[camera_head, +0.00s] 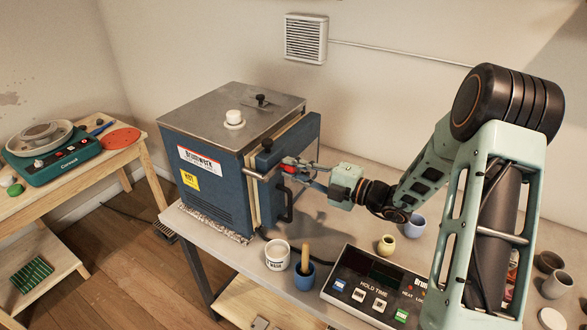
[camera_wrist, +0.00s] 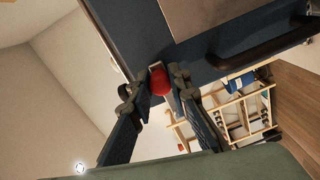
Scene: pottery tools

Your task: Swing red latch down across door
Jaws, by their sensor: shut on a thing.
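The red latch (camera_head: 288,161) is at the upper part of the blue kiln's (camera_head: 200,193) door side. In the wrist view its rounded red end (camera_wrist: 159,82) sits between my two fingers. My gripper (camera_head: 291,167) is shut on it, and the fingers touch it from both sides. The kiln door (camera_head: 308,140) appears as a blue panel on the kiln's right side, with a dark bar handle (camera_head: 286,205) below the latch. The handle also shows in the wrist view (camera_wrist: 262,47). The latch's pivot and exact angle are partly hidden by my fingers.
A white cup (camera_head: 277,256), a blue cup (camera_head: 304,276) with a wooden-handled tool, and a control box (camera_head: 372,288) stand on the table below my arm. Small pots (camera_head: 386,245) stand to the right. A wooden side table (camera_head: 50,200) is at left.

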